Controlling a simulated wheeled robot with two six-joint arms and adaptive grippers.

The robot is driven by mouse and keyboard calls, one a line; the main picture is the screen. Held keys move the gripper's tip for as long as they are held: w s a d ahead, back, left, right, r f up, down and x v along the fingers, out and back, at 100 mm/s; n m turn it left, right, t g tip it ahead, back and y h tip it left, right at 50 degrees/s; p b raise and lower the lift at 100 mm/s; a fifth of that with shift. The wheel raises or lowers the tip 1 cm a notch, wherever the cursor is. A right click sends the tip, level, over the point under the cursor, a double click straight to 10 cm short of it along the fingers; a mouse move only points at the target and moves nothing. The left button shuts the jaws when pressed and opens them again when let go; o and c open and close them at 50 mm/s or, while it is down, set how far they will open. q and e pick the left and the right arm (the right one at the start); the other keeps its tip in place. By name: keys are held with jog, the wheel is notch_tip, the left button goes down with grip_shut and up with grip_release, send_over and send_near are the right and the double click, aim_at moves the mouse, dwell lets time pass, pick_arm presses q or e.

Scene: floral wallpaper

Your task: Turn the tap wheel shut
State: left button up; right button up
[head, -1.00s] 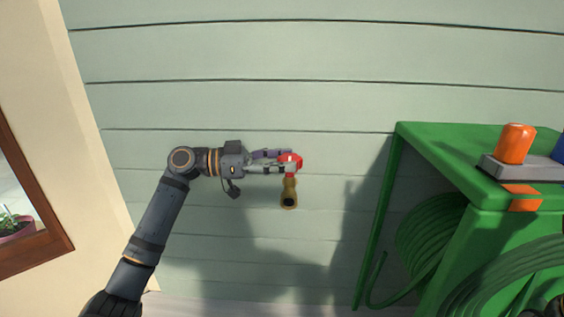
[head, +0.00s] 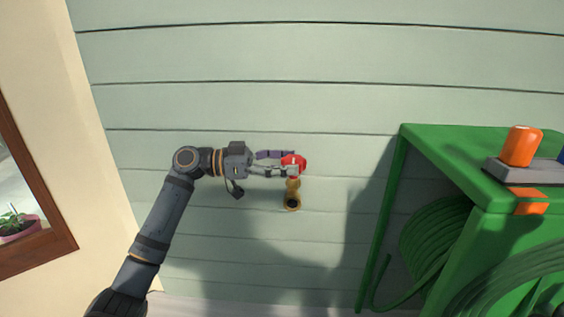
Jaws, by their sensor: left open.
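The brass tap (head: 292,195) sticks out from the pale green board wall, its dark spout mouth facing me. Its red tap wheel (head: 297,160) sits just above the brass body. My left gripper (head: 291,163) reaches in from the left at the wheel's height. Its jaws are open, with the fingertips at the wheel's left side, overlapping part of it. I cannot tell whether the fingers touch the wheel. My right gripper is not in view.
A green stand (head: 475,180) is at the right, with a coiled green hose (head: 440,235) beneath its top. An orange object (head: 521,146) stands on a grey tray there. A wooden-framed window (head: 45,240) is at the left. The wall around the tap is clear.

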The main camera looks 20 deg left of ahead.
pick_arm(q)
jog(key=v, duration=0.8)
jog(key=shift+d, duration=0.1)
